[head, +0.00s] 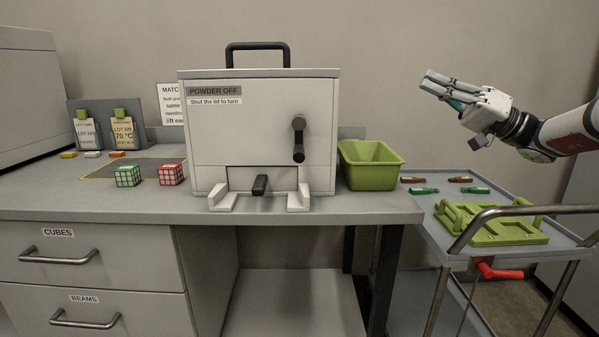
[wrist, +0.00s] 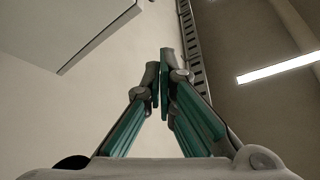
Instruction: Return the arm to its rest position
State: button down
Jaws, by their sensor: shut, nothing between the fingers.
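My gripper (head: 432,84) is raised in the air at the right of the head view, above the cart and well clear of it. It points left, its fingers are together, and nothing is between them. In the wrist view my gripper (wrist: 162,62) shows its green-lined fingers meeting at the tips, with only wall and ceiling beyond. My arm reaches in from the right edge of the head view.
A grey box with a lid (head: 262,135), marked POWDER OFF, stands on the bench. A green bin (head: 372,172) is beside it. The cart (head: 430,205) at right holds a green fixture (head: 490,225) and small coloured pieces. Two lattice cubes (head: 128,176) (head: 171,174) sit left.

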jog(key=s+a+f+m+g+h, duration=0.1)
jog(key=s+a+f+g+h, duration=0.3)
jog(key=s+a, duration=0.6)
jog(key=s+a+f+m+g+h, duration=0.25)
jog(key=s+a+f+h, duration=0.4)
jog(key=s+a, duration=0.35)
jog(key=s+d+f+m+h, duration=0.1)
jog(key=s+d+f+h, duration=0.35)
jog(key=s, duration=0.45)
jog(key=s+d+f+m+h, duration=0.1)
jog(key=s+d+f+h, duration=0.2)
jog(key=s+f, duration=0.4)
jog(key=s+d+f+m+h, duration=0.1)
jog(key=s+d+f+h, duration=0.3)
jog(key=s, duration=0.6)
notch_tip(320, 180, up, 29)
jog(key=d+t+p, duration=0.1)
jog(key=t+p, duration=0.3)
jog(key=p, duration=2.4)
jog(key=shift+d, duration=0.25)
